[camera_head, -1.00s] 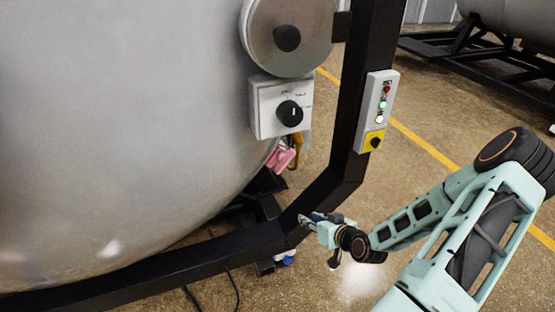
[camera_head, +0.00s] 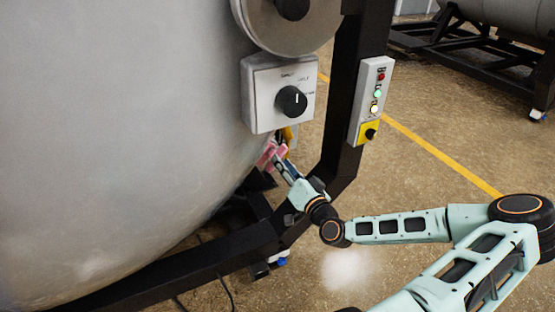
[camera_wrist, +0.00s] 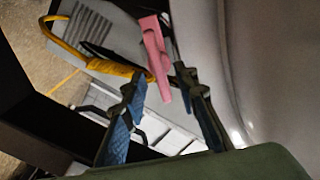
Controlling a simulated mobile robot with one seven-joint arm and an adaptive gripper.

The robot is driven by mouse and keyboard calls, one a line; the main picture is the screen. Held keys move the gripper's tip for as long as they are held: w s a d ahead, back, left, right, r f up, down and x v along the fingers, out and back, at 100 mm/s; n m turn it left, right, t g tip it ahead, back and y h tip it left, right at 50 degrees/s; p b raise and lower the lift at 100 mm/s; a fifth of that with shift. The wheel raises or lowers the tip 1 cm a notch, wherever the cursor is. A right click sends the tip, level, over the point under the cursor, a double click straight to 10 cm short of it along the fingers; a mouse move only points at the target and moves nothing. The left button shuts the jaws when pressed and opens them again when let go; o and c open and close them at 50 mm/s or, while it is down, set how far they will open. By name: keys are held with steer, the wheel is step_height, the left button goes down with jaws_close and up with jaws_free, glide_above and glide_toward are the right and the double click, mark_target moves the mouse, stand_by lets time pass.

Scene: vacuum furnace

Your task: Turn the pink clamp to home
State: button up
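The pink clamp (camera_head: 267,154) sits at the lower right side of the big grey vessel, under the white switch box. In the wrist view the pink clamp (camera_wrist: 154,52) is a flat pink bar pointing down between my fingertips. My gripper (camera_head: 281,163) is raised to the clamp from the lower right. In the wrist view my gripper (camera_wrist: 160,78) is open, with a blue-padded finger on each side of the clamp's lower end. I cannot tell whether either finger touches it. The clamp's far end is partly hidden in the head view.
A yellow curved handle (camera_wrist: 95,58) lies just left of the clamp. The vessel wall (camera_wrist: 275,70) is close on the right. The white switch box (camera_head: 279,93) is above, and a black frame post (camera_head: 344,110) with a button panel (camera_head: 371,100) stands to the right.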

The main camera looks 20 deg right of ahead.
steer(key=shift+w+a, duration=0.1)
steer(key=shift+w, duration=1.9)
jaws_close()
